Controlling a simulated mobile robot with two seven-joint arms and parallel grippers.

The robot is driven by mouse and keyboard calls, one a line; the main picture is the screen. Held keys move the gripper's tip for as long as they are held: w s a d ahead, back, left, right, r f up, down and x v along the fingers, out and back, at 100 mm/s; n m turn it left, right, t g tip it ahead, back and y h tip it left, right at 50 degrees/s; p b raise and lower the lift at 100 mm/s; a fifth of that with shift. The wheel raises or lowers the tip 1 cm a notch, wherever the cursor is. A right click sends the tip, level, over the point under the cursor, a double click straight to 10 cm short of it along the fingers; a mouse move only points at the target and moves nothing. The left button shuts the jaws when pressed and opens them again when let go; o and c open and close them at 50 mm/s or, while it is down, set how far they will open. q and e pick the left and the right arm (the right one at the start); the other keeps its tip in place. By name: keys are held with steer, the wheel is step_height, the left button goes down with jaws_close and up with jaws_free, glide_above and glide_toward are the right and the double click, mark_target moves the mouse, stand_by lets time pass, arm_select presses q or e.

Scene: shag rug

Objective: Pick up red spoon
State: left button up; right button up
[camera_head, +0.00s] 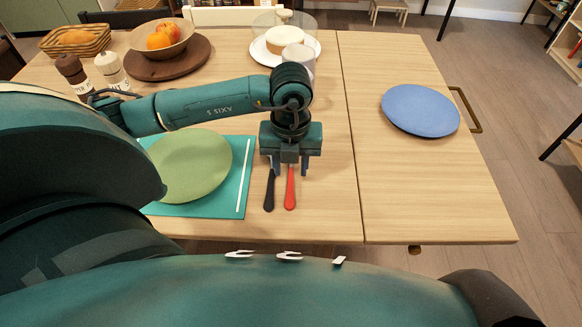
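The red spoon (290,188) lies on the wooden table, with its red handle toward me; its far end is hidden under my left gripper. A black-handled utensil (269,190) lies beside it on the left, also partly hidden. My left gripper (290,170) points down over the far part of the two utensils. Its two fingers are apart, with the red handle's line between them. I cannot tell how high the fingertips are above the table. My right gripper is not in view.
A green plate (190,165) and a white stick (240,180) lie on a teal mat (225,208) to the left. A blue plate (420,110) sits right. Shakers (112,70), a fruit bowl (150,40) and a cake (284,39) stand behind. The table's front right is clear.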

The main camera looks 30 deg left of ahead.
arm_select(q)
steer(key=shift+c, duration=0.4)
jaws_close()
